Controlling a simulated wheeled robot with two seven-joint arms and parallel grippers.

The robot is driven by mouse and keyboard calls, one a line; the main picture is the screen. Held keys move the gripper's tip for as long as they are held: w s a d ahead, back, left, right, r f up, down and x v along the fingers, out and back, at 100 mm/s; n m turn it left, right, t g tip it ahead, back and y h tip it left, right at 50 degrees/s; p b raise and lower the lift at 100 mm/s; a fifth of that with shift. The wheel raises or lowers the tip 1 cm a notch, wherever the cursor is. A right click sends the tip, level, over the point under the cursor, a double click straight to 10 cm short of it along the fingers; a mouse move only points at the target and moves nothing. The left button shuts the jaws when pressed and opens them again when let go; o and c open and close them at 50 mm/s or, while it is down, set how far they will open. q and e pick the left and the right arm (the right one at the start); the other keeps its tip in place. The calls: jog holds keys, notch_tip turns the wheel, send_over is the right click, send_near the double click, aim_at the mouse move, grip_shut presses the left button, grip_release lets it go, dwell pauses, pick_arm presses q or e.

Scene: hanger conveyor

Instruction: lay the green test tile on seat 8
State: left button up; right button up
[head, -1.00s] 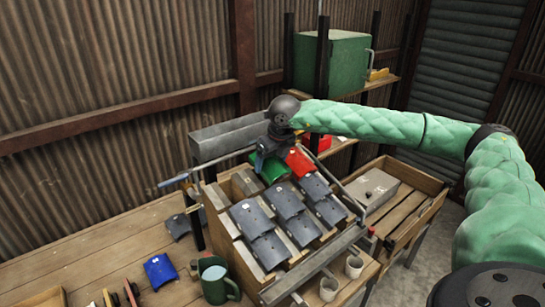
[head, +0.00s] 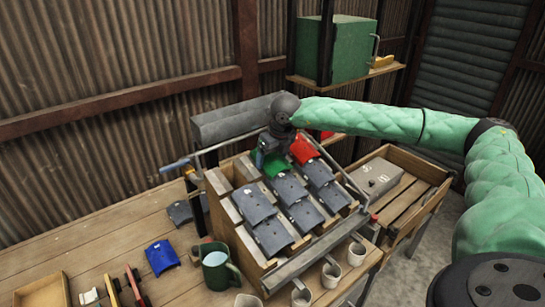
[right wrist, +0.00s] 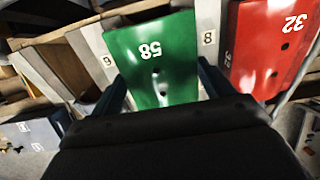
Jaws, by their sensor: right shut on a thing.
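In the right wrist view the green tile (right wrist: 155,50), marked 58, lies between the fingers of my right gripper (right wrist: 160,85). A label reading 8 (right wrist: 208,38) shows just right of it, beside a red tile (right wrist: 268,45) marked 32. Another label (right wrist: 107,60), a 6 or 9, shows at its left edge. I cannot tell whether the green tile touches the rack. My left gripper is out of view.
Several dark tiles (head: 254,203) lie on the lower rack rows. A rail (head: 310,252) runs along the front, with white cups (head: 330,274) below. A blue tile (head: 161,257) and a green mug (head: 218,272) stand on the bench left.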

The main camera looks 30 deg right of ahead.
aim_at(277, 162)
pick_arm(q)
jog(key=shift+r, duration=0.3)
pick_arm(e)
jog(key=shift+f, duration=0.1)
jog(key=o, duration=1.1)
jog(key=shift+s+r+b, duration=0.15)
jog(key=shift+r+b, duration=0.25)
jog(key=b+v, duration=0.2)
jog(key=v, duration=0.5)
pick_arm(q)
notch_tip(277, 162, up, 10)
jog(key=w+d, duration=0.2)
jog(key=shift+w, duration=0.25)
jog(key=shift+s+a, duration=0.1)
pick_arm(e)
jog(key=shift+f, duration=0.1)
